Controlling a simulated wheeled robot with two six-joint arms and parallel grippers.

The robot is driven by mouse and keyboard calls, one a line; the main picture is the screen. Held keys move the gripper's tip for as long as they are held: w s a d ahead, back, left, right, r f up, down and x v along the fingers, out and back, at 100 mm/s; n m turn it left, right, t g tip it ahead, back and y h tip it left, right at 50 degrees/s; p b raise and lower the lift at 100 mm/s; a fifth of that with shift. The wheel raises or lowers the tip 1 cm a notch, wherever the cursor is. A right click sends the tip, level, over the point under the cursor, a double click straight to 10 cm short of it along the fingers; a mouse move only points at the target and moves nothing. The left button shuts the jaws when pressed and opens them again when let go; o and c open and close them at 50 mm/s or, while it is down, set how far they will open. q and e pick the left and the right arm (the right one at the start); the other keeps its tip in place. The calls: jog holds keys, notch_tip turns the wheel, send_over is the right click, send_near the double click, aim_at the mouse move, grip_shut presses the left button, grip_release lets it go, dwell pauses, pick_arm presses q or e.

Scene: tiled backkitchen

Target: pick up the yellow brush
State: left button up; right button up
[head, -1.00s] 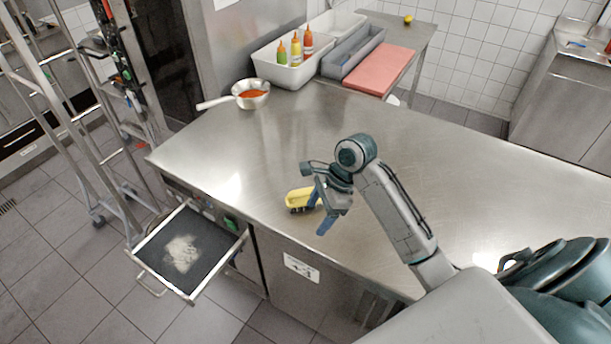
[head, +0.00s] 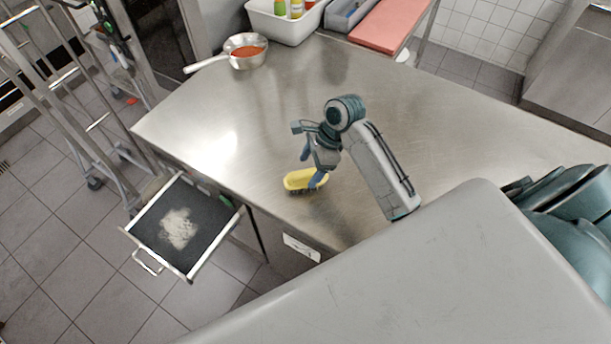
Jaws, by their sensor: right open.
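The yellow brush (head: 301,180) lies on the steel counter (head: 240,120) near its front edge, dark bristles facing down. My right gripper (head: 311,168) is open, right at the brush. One blue fingertip overlaps the brush's right end in the picture, and the other finger shows above its far side. I cannot tell whether the fingers touch it. My left gripper is not in view.
A pan with red sauce (head: 247,52) stands at the counter's back left. Behind it are a white bin with bottles (head: 284,28) and a red board (head: 392,24). An open drawer (head: 187,262) with pale powder juts out below the front left. The mid-counter is clear.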

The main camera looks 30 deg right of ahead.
aim_at(307, 171)
jog(key=p+x, duration=0.1)
jog(key=x, duration=0.2)
jog(key=shift+a+f+p, duration=0.2)
jog(key=shift+f+p, duration=0.1)
jog(key=shift+p, duration=0.05)
jog(key=shift+s+a+f, duration=0.15)
jog(key=shift+a+f, duration=0.1)
jog(key=shift+f, duration=0.15)
jog(key=shift+d, duration=0.15)
jog(key=c, duration=1.1)
